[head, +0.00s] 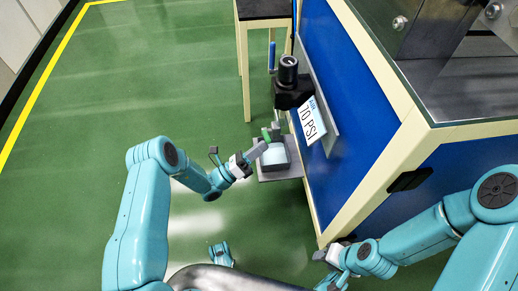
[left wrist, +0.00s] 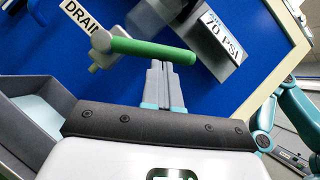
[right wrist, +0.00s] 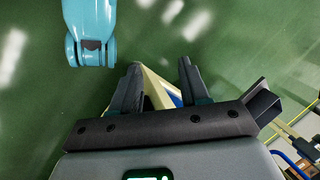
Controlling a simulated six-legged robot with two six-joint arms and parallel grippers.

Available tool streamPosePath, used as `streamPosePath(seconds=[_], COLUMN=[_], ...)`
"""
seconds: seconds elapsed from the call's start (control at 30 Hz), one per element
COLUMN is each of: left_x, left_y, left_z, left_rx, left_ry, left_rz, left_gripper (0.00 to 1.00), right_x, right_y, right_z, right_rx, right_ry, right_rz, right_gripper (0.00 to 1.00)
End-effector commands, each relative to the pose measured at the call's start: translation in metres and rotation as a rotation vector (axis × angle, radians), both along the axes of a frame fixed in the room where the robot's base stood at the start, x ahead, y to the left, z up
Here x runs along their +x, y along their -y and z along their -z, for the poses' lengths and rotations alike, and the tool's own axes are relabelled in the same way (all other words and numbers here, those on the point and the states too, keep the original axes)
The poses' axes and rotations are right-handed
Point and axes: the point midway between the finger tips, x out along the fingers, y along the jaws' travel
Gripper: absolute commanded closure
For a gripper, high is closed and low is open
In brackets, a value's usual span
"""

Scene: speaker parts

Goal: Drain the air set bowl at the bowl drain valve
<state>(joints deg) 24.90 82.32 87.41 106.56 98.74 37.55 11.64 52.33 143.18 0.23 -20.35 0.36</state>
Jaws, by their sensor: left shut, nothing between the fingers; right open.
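The air set, with a black knob (head: 288,70), is mounted on the blue cabinet face beside a "70 PSI" label (head: 312,120). Below it is the green drain lever (head: 275,131). In the left wrist view the lever (left wrist: 150,50) runs nearly level from a pale hub (left wrist: 103,42) near a "DRAIN" label (left wrist: 80,15). My left gripper (head: 260,148) is shut and empty, its fingertips close by the lever; contact cannot be told. My right gripper (right wrist: 158,75) is open and empty near the cabinet's lower corner. The bowl itself is not clearly visible.
A grey open container (head: 277,172) with a pale inside stands under the lever, close to my left gripper. The cabinet's cream corner post (head: 365,185) rises near my right arm. A dark-topped table (head: 262,10) stands behind. Green floor at left is clear.

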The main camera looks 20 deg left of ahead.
Motion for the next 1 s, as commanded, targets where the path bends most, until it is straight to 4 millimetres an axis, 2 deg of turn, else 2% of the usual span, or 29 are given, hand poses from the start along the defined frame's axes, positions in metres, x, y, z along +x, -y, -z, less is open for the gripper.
streamPosePath(seconds=[0.13,0.33,0.5,1.0], left_x=[0.002,0.008,0.010,0.005], left_y=[-0.001,-0.004,-0.004,-0.007], left_z=[-0.022,-0.033,-0.031,-0.023], left_rx=[-0.055,-0.136,-0.160,-0.159], left_ry=[-0.131,-0.325,-0.379,-0.380], left_rz=[0.000,0.000,0.000,0.001], left_gripper=[1.00,1.00,1.00,1.00], right_x=[-0.004,-0.010,-0.011,-0.011], right_y=[-0.004,-0.009,-0.011,-0.010], right_z=[-0.028,-0.050,-0.051,-0.046], right_rx=[0.003,0.007,0.008,0.008], right_ry=[-0.007,-0.018,-0.020,-0.018], right_rz=[-0.015,-0.039,-0.045,-0.041], right_gripper=[0.55,0.55,0.55,0.55])
